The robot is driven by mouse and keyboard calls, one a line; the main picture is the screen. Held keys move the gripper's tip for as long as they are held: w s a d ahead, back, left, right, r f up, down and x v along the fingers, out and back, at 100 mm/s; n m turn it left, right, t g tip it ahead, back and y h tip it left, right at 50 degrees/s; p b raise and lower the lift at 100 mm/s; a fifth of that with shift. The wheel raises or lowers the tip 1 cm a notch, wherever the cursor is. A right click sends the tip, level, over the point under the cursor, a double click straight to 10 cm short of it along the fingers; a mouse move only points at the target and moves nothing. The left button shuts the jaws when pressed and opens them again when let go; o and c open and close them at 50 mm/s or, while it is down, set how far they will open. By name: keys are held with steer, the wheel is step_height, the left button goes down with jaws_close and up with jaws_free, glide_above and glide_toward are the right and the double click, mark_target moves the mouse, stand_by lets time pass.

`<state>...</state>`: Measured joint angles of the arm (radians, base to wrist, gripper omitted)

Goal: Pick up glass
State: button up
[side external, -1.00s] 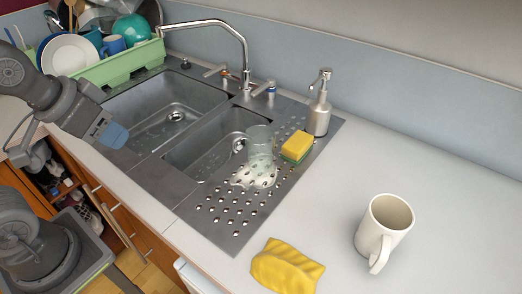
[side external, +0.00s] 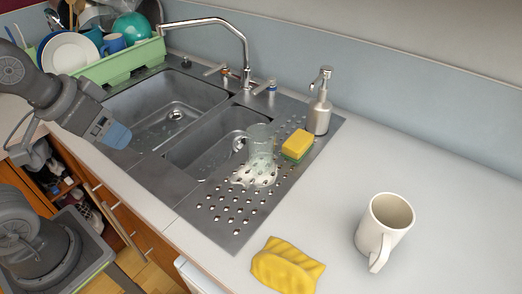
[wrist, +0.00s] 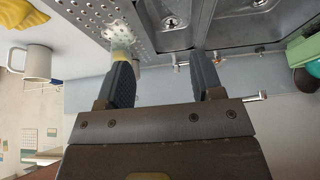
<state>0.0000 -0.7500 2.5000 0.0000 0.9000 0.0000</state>
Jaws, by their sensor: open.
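In the wrist view the glass is hard to make out against the bright patch. My gripper (side external: 117,134) is above the front edge of the sink, well to the left of the glass and apart from it. In the wrist view my gripper (wrist: 160,60) shows two separated blue fingers with nothing between them.
A yellow and green sponge (side external: 297,145) sits close to the right of the glass, with a soap dispenser (side external: 319,106) behind it. The faucet (side external: 245,62) arches over the basins. A white mug (side external: 384,226), yellow cloth (side external: 286,266) and full green dish rack (side external: 135,66) stand farther off.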

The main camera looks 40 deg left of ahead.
steer(key=o, duration=0.6)
steer(key=w+d+r+m+g, duration=0.1)
steer(key=w+d+r+m, duration=0.1)
steer(key=w+r+m, duration=0.3)
steer(key=m+g, duration=0.5)
steer(key=m, duration=0.7)
glide_above(260, 140)
steer(key=s+d, duration=0.2)
step_height(260, 140, down, 12)
step_height(260, 140, down, 4)
steer(key=shift+s, duration=0.1)
steer(key=shift+a+f, duration=0.1)
steer(key=shift+f, duration=0.4)
